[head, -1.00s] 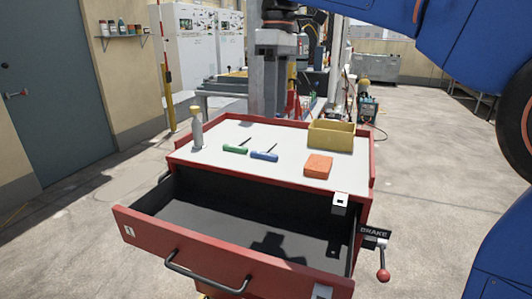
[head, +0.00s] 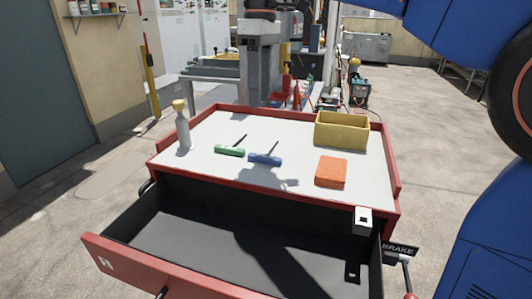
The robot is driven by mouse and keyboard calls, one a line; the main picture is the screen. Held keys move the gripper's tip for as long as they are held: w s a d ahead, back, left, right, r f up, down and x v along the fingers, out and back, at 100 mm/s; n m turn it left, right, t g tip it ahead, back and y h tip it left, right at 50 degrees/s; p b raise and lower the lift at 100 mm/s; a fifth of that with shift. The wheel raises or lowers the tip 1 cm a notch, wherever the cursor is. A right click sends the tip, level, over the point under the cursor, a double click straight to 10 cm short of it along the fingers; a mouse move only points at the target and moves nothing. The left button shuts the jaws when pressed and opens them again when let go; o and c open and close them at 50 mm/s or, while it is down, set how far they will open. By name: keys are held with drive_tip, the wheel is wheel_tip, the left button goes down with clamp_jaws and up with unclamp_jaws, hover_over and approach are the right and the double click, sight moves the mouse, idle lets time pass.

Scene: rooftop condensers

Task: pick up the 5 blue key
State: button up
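The blue key (head: 265,160) is a T-handled hex key. It lies on the light top of the red tool cart (head: 170,166), its blue handle towards me and its dark shaft pointing back and right. A green key (head: 230,150) of the same kind lies just left of it. My gripper (head: 257,42) hangs at the top centre, above and beyond the key and apart from it. It blends into a grey machine column behind, so I cannot make out whether its fingers are open. A shadow falls on the cart top beside the blue key.
The cart's drawer (head: 235,245) is pulled out, dark and largely empty. A spray bottle (head: 182,128) stands at the left, a yellow bin (head: 341,131) at the back right, and an orange block (head: 331,172) nearer. A brake lever (head: 403,263) sticks out at right.

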hover_over(258, 155)
drive_tip(key=f, duration=0.9)
drive_tip(key=shift+w+d+f, duration=0.1)
drive_tip(key=shift+d+f, duration=0.1)
drive_tip(key=shift+f, duration=0.15)
drive_tip(key=shift+a+f, duration=0.15)
drive_tip(key=shift+f, duration=1.2)
drive_tip(key=shift+a+f, duration=0.1)
drive_tip(key=shift+f, duration=1.2)
clamp_jaws()
